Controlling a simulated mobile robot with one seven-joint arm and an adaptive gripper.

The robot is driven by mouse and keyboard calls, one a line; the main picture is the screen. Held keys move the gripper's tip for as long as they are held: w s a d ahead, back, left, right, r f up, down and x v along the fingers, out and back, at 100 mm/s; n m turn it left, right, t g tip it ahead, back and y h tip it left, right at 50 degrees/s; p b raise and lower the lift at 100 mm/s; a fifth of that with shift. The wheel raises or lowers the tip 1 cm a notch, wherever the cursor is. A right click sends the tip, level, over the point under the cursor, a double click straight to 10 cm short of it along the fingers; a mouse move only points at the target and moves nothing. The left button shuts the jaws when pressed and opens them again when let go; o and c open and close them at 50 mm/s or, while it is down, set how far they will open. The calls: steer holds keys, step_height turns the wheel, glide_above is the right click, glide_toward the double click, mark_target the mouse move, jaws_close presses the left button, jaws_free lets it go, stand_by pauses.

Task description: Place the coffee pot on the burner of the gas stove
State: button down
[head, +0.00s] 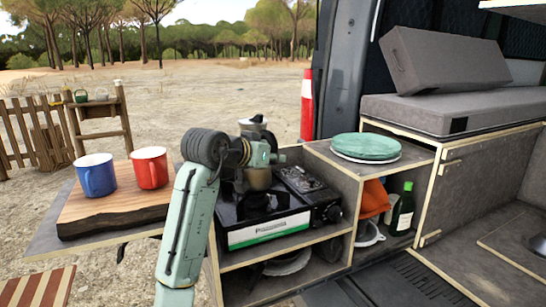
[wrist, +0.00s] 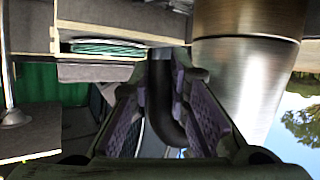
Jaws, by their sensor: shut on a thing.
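The metal coffee pot (head: 257,179) is upright over the gas stove (head: 268,231), partly hidden behind my arm. My gripper (head: 258,154) is across the middle of the pot in the head view. In the wrist view my gripper (wrist: 170,95) is shut on the pot's dark curved handle (wrist: 161,75), and the silver pot body (wrist: 248,75) stands beside the fingers. The black stove sits on the wooden shelf unit, with a green-and-white label on its front.
A blue mug (head: 96,175) and a red mug (head: 150,168) stand on a wooden board (head: 105,212) left of my arm. Green plates (head: 366,146) lie on the cabinet top at right. A dark green bottle (head: 403,209) stands in the compartment below.

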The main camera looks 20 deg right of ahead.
steer(key=shift+f, duration=0.55)
steer(key=c, duration=1.8)
jaws_free()
steer(key=shift+f, duration=0.25)
steer(key=shift+o, duration=1.4)
steer(key=shift+r, duration=0.2)
